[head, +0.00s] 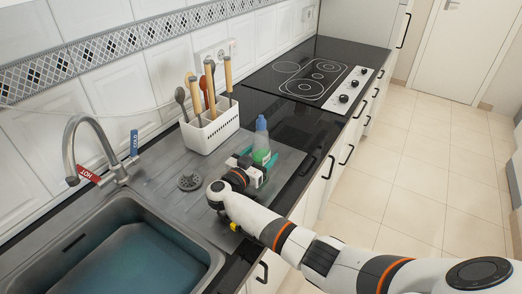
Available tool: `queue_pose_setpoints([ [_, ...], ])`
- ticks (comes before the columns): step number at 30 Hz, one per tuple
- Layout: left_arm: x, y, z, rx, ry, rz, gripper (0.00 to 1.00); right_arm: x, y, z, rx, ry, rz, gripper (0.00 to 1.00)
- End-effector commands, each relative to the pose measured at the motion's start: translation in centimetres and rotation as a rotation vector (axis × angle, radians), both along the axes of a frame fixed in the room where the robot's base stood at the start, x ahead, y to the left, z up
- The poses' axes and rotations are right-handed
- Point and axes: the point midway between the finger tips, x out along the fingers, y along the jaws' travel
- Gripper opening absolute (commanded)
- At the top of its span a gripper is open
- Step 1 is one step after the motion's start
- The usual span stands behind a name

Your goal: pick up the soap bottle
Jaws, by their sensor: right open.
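The soap bottle (261,138) stands upright on the sink's drainboard, with a blue cap and green liquid inside. The jaws are open, and the bottle appears to be at or between the fingers; contact cannot be made out. The bottle's base is partly hidden by the gripper. My left gripper is not in view.
The sink (205,243) and faucet (72,140) are to the left. A cooktop (312,78) lies beyond on the black counter. Open floor is at right.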

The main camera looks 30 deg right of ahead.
Motion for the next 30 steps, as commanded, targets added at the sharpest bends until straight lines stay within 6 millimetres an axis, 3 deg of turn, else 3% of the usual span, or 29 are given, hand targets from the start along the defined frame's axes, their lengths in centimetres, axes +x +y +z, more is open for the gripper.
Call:
queue_pose_setpoints([
  [4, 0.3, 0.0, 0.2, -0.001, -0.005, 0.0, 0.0, 0.9, -1.6, 0.0, -0.003, 0.001, 0.0, 0.68],
  [12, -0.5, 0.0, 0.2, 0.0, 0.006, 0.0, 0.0, 1.0, -1.8, -0.1, 0.0, 0.001, 0.001, 0.68],
  [22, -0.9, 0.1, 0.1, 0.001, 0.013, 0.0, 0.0, 1.0, -1.8, -0.1, 0.0, 0.001, 0.001, 0.16],
  [30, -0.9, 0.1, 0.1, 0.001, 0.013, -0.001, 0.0, 1.0, -1.8, 0.0, 0.0, 0.0, 0.001, 0.14],
])
